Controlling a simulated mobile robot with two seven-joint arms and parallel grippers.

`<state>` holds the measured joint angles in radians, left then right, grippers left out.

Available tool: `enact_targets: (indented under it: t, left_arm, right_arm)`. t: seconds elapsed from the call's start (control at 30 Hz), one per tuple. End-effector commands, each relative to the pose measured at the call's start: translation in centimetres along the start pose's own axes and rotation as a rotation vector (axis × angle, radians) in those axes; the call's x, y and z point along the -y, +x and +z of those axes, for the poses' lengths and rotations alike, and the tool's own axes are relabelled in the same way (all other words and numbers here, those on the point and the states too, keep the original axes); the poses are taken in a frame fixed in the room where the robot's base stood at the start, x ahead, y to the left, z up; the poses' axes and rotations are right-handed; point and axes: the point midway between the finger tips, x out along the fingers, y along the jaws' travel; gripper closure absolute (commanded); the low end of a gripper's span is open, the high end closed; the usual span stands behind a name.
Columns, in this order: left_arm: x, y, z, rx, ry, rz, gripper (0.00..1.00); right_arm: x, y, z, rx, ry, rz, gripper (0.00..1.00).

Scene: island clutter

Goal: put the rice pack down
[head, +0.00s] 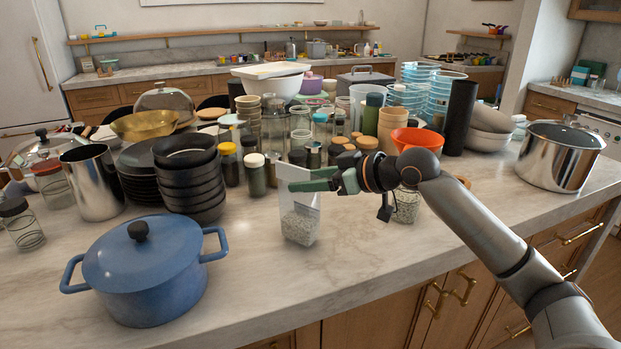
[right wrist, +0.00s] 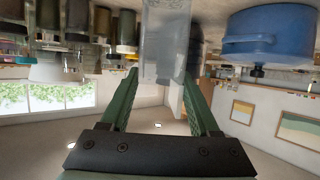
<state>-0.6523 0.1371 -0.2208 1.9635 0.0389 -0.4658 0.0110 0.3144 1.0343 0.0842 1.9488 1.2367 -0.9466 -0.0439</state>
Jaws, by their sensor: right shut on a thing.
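The rice pack (head: 300,222) is a clear, upright pack with pale grains in its lower part, at the middle of the island near the front edge. My right gripper (head: 296,181) reaches in from the right, its green fingers shut on the upper part of the pack. In the right wrist view, which is upside down, the pack (right wrist: 165,45) sits between the fingertips (right wrist: 163,82). Its bottom is at or very near the marble top; I cannot tell whether it touches. My left gripper is not in view.
A blue lidded pot (head: 150,270) stands at the front left of the island (head: 265,300). Black stacked bowls (head: 190,175), jars and an orange bowl (head: 417,138) crowd the back. A steel pot (head: 560,160) stands far right. Bare marble lies around the pack's front and left.

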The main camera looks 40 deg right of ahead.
Motion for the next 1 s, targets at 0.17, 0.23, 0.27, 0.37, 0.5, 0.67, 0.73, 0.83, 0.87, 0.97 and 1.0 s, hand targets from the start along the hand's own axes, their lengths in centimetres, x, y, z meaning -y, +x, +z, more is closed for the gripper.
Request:
enact_targets:
  t: [0.17,0.23,0.27,0.37,0.5,0.67,0.73,0.83,0.87,0.97,1.0]
  left_arm:
    - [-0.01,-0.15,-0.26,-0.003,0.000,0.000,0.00]
    - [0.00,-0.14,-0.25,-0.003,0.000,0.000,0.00]
    - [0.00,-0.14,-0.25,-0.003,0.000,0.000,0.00]
    - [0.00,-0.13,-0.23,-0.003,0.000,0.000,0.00]
    - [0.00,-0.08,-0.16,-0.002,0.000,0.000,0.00]
    - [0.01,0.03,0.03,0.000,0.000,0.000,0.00]
    - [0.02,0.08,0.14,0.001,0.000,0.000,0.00]
    - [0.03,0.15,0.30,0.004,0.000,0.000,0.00]
    - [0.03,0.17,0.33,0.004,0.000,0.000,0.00]
    - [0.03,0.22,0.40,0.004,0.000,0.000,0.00]
    - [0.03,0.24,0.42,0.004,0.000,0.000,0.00]
  right_arm:
    - [0.00,-0.03,-0.09,-0.003,-0.001,0.000,1.00]
    - [0.00,-0.03,-0.09,-0.003,-0.001,0.000,1.00]
    - [0.00,-0.03,-0.09,-0.003,-0.001,0.000,1.00]
    - [0.00,-0.02,-0.07,-0.003,-0.001,0.000,1.00]
    - [0.00,0.02,0.03,-0.003,0.000,0.000,1.00]
    - [0.00,0.10,0.22,-0.003,0.000,0.000,1.00]
    - [0.00,0.13,0.30,-0.003,0.000,0.000,1.00]
    - [0.00,0.18,0.41,-0.003,0.000,0.000,1.00]
    - [0.00,0.19,0.44,-0.003,0.000,0.000,1.00]
    - [0.00,0.24,0.55,-0.003,0.000,0.000,1.00]
    - [0.00,0.25,0.59,-0.003,0.000,0.000,1.00]
